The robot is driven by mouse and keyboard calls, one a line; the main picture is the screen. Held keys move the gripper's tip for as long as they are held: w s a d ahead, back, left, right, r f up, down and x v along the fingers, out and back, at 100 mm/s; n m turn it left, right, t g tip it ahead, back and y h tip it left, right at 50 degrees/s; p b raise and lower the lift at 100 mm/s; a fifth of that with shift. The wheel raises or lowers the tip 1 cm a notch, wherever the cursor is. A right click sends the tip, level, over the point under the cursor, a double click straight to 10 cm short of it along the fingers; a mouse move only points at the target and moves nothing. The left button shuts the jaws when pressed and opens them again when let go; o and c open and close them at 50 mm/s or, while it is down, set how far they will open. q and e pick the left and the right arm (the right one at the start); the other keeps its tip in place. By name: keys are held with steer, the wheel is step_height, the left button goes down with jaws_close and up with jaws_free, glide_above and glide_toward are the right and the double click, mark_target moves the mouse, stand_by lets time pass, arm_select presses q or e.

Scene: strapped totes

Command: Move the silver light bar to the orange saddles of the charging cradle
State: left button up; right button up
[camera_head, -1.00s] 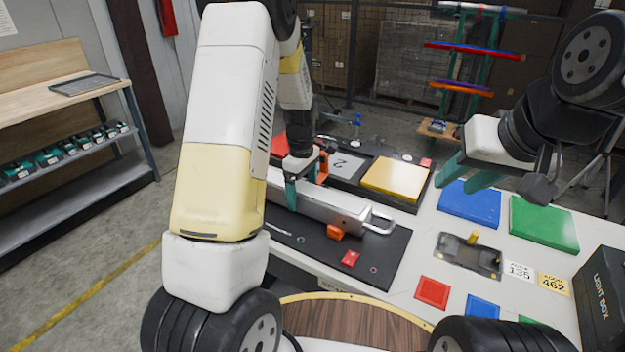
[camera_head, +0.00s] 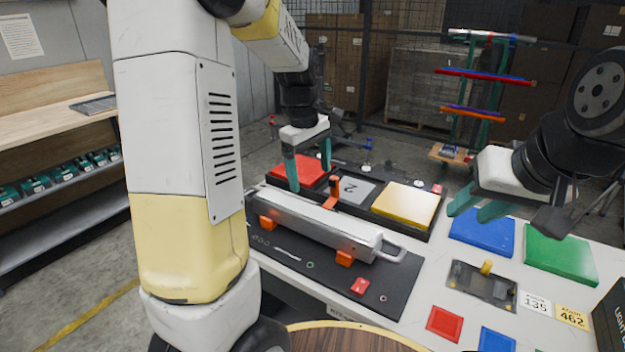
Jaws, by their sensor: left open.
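The silver light bar (camera_head: 315,222) lies lengthwise over the dark board of the charging cradle (camera_head: 390,292), its looped handle at the right end. Orange saddles show under its near side, one toward the left (camera_head: 268,222) and one toward the right (camera_head: 344,258). An orange upright piece (camera_head: 334,192) stands at its far side. My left gripper (camera_head: 310,176) is open and empty, above and behind the bar, apart from it. My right gripper (camera_head: 470,211) is open over the table by the blue panel, away from the bar.
Behind the bar lies a dark tray with red (camera_head: 298,172), grey (camera_head: 356,190) and yellow (camera_head: 405,203) panels. Blue (camera_head: 482,232) and green (camera_head: 560,253) panels lie at right. A small red block (camera_head: 359,286) sits on the board. A dark box (camera_head: 610,318) stands at the right edge.

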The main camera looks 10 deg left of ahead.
arm_select(q)
steer(key=s+r+m+t, duration=0.1)
steer(key=s+r+m, duration=0.1)
steer(key=s+m, duration=0.2)
steer(key=s+d+r+m+t, duration=0.1)
steer(key=s+r+m+t, duration=0.1)
steer(key=s, duration=0.7)
steer(key=s+d+r+m+t+h, duration=0.1)
steer(key=s+r+m+t, duration=0.1)
steer(key=s+r+m, duration=0.2)
steer(key=s+m, duration=0.2)
steer(key=s, duration=0.1)
steer(key=shift+s+r, duration=0.25)
steer(key=shift+s, duration=0.05)
